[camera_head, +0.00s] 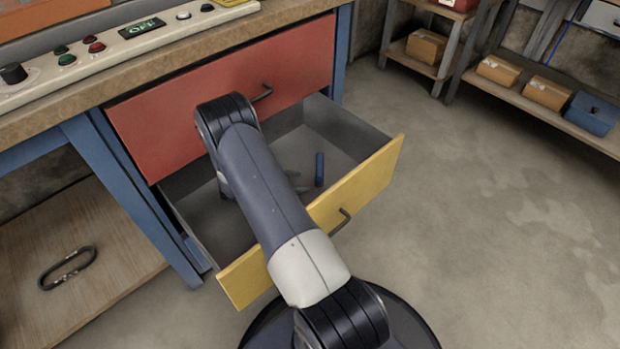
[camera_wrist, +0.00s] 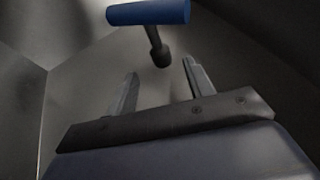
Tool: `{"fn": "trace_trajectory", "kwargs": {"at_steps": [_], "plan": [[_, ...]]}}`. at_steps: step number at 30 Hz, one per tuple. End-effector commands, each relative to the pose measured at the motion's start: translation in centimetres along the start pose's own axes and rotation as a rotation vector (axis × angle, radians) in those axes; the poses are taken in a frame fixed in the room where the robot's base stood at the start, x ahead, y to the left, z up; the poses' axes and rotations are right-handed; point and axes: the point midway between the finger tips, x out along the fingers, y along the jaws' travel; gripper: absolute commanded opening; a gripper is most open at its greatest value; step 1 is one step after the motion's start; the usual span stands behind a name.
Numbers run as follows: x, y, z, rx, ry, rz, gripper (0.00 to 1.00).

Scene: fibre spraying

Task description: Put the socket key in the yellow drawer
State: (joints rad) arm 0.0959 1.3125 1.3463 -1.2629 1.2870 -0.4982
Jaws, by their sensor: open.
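The yellow drawer (camera_head: 372,178) is pulled open below a closed red drawer (camera_head: 225,88). The socket key, with a blue bar handle (camera_wrist: 148,12) and a dark shaft and head (camera_wrist: 160,55), is inside the yellow drawer. Its blue part also shows in the head view (camera_head: 319,168). My gripper (camera_wrist: 158,75) is open, its two fingers apart with the key's dark head just beyond and between their tips. The fingers do not visibly touch the key. In the head view my arm reaches over the drawer front and hides much of the drawer's inside.
A control panel (camera_head: 130,45) lies on the workbench above the drawers. A carabiner-like ring (camera_head: 67,268) lies on the low wooden shelf at left. Shelves with boxes (camera_head: 497,70) and a blue bin (camera_head: 590,113) stand at the back right. The floor to the right is clear.

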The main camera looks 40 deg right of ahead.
Motion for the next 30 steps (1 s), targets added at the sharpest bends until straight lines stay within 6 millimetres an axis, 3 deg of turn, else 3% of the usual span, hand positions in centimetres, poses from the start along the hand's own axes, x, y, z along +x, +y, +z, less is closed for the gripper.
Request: {"fn": "trace_trajectory", "kwargs": {"at_steps": [3,9,30], "plan": [[-2.6,0.1,0.2,-0.001,0.000,0.004,0.50],[-4.9,0.1,0.1,0.000,0.000,0.001,0.50],[-5.3,0.0,0.0,0.000,0.000,0.000,0.50]]}}
